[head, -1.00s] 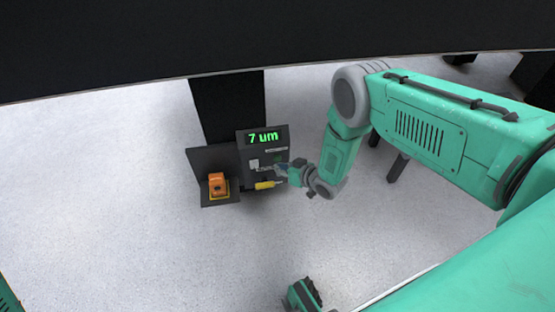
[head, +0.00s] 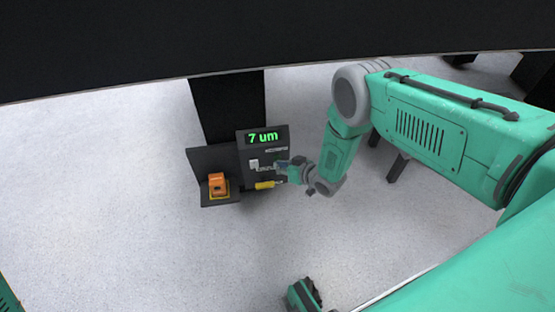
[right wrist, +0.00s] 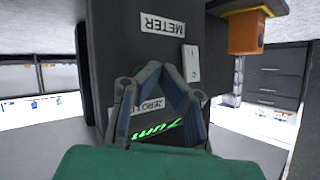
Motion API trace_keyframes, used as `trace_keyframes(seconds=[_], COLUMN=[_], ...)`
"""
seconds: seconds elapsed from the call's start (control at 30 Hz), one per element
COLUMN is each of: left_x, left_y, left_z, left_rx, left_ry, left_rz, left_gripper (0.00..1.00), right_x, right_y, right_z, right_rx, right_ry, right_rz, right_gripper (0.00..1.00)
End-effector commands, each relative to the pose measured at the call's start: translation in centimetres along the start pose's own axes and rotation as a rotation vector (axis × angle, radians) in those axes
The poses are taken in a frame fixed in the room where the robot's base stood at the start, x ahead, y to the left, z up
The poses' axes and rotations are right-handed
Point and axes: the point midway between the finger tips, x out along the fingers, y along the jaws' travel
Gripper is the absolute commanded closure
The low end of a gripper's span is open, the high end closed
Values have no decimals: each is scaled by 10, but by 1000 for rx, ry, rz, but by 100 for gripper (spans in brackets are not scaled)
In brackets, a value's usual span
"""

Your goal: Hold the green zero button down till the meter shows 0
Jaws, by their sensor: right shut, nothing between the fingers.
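The meter display (head: 263,137) reads "7 um" in green digits at the top of a dark panel (head: 246,160). The digits also show upside down in the right wrist view (right wrist: 155,131), partly behind the fingers. My right gripper (head: 280,167) is shut and empty, at the panel's right side below the display. In the right wrist view its fingertips (right wrist: 160,72) meet over the panel face, beside a label beginning "ZERO" (right wrist: 150,105). My left gripper is not in view.
A white switch (head: 254,164) sits on the panel left of the gripper. A yellow part (head: 265,185) is below it. An orange block (head: 217,181) on a yellow base stands at left. A "METER" label (right wrist: 163,24) shows in the wrist view.

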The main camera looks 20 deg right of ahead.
Motion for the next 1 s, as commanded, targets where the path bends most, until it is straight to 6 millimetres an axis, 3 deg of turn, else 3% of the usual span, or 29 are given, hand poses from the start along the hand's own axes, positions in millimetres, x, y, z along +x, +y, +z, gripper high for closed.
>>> trace_keyframes(seconds=[1.0], left_x=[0], left_y=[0], left_z=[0], left_rx=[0], left_ry=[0], left_rz=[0], left_gripper=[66], right_x=[6], right_y=[4], right_z=[-4], right_rx=[0], right_ry=[0], right_rz=[1], right_gripper=[100])
